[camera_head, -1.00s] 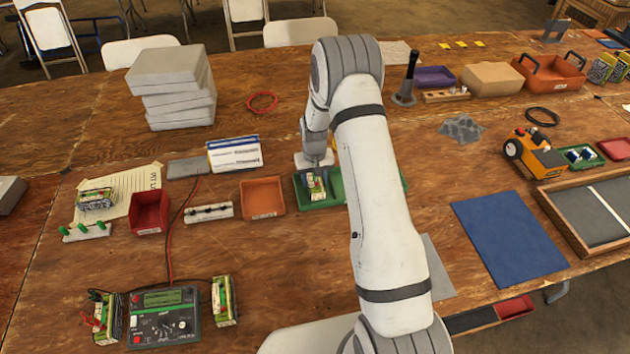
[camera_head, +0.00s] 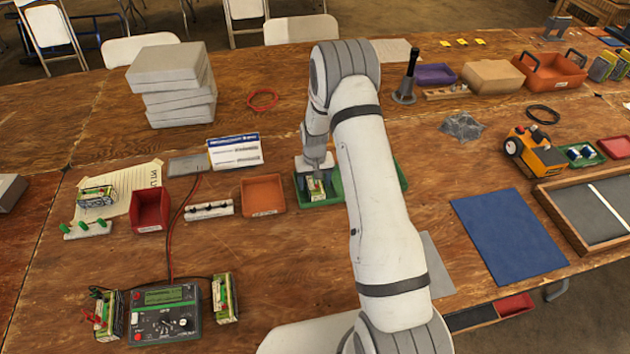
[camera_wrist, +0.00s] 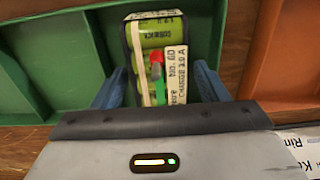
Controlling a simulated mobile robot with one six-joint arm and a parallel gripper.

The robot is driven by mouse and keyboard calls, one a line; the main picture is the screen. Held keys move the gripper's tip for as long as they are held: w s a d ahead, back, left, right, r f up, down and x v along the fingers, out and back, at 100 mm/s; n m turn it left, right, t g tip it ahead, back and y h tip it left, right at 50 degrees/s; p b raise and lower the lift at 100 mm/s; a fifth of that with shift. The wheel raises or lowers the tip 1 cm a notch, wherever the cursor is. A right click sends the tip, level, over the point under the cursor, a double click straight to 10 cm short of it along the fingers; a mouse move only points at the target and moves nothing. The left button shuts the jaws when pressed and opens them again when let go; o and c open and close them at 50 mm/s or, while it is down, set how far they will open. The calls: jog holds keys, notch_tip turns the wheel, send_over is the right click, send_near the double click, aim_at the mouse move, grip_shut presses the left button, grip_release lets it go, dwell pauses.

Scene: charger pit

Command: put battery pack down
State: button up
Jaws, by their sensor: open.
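The battery pack (camera_head: 317,189), with green cells and a pale printed wrap, sits in the left part of the green tray (camera_head: 333,203). In the wrist view the pack (camera_wrist: 178,38) stands between the two blue fingers of my gripper (camera_wrist: 158,88), with its red and green leads facing me. The fingers are spread, one on each side of the pack. I cannot tell whether either finger touches it. The tray's green wall (camera_wrist: 95,30) shows beside the pack. In the head view my gripper (camera_head: 316,174) is just above the pack and hides part of it.
An orange tray (camera_head: 263,194) and a white card (camera_head: 234,151) are left of the green tray. Other packs flank a meter (camera_head: 165,314) at the front left. A blue mat (camera_head: 508,237) lies to the right.

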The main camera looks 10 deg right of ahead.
jog(key=s+r+b, duration=0.1)
jog(key=s+r, duration=0.2)
jog(key=r, duration=0.8)
jog(key=s+r+b, duration=0.1)
jog(key=s+r, duration=0.2)
jog(key=r, duration=0.8)
jog(key=s+r+t, duration=0.1)
jog(key=s+r, duration=0.5)
jog(key=s, duration=0.7)
jog(key=s+r+t, duration=0.2)
jog(key=s+r, duration=0.4)
jog(key=s, duration=0.7)
jog(key=shift+s+d, duration=0.15)
jog(key=shift+d, duration=0.1)
